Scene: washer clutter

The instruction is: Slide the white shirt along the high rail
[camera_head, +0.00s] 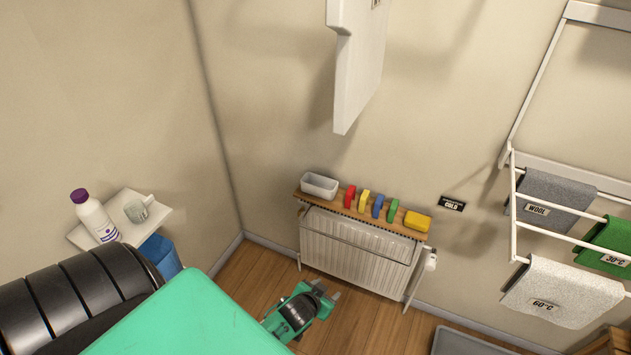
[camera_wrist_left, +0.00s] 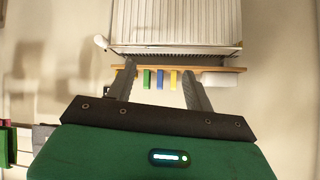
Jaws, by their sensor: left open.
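The white shirt (camera_head: 358,70) hangs flat at the top of the head view, with a small tag at its upper edge. Its top is cut off by the frame, and the high rail is not in view. My left gripper (camera_head: 328,291) is low in front of the radiator, well below the shirt and apart from it. In the left wrist view its two fingers (camera_wrist_left: 159,68) are spread with nothing between them. The shirt does not show in that view. My right gripper is not in view.
A radiator (camera_head: 355,250) has a wooden shelf (camera_head: 338,208) above it with a white tray (camera_head: 319,185) and coloured blocks. A wall rack at right holds a grey cloth (camera_head: 560,188), green cloth (camera_head: 607,240) and pale cloth (camera_head: 562,290). A bottle (camera_head: 95,217) stands on a shelf at left.

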